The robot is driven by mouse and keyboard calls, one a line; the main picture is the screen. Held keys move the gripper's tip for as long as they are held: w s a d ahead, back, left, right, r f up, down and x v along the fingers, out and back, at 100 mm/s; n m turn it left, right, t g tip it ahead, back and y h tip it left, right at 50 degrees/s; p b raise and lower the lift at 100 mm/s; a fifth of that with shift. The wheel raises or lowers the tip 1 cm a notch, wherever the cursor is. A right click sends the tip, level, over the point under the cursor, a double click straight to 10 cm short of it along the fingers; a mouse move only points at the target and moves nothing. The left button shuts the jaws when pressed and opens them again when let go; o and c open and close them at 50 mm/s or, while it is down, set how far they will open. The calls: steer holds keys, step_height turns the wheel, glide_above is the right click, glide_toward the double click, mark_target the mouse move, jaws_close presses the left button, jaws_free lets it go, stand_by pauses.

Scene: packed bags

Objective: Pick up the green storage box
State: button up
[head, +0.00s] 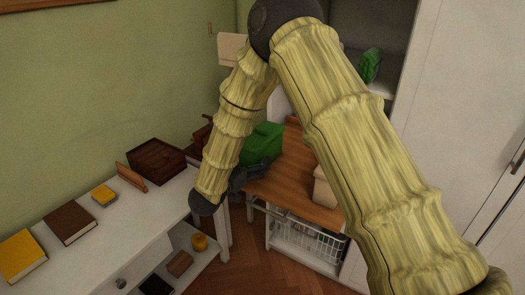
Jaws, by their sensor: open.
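The green storage box (263,144) stands on the wooden top of a small table in the middle of the head view. Its left side is partly hidden behind my arm. My gripper (262,170) is dark grey and sits at the near lower side of the box, low by the table top. The gripper is open. Its fingertips are small and partly merge with the box's dark lower edge, so I cannot tell whether they touch it.
The wooden table (290,182) also bears a beige object (324,188), partly behind my arm. A wire basket (308,238) is below. A white shelf (95,240) at left carries books and a dark wooden box (157,160). A white cabinet (460,110) stands right.

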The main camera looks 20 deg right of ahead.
steer(key=c, duration=1.1)
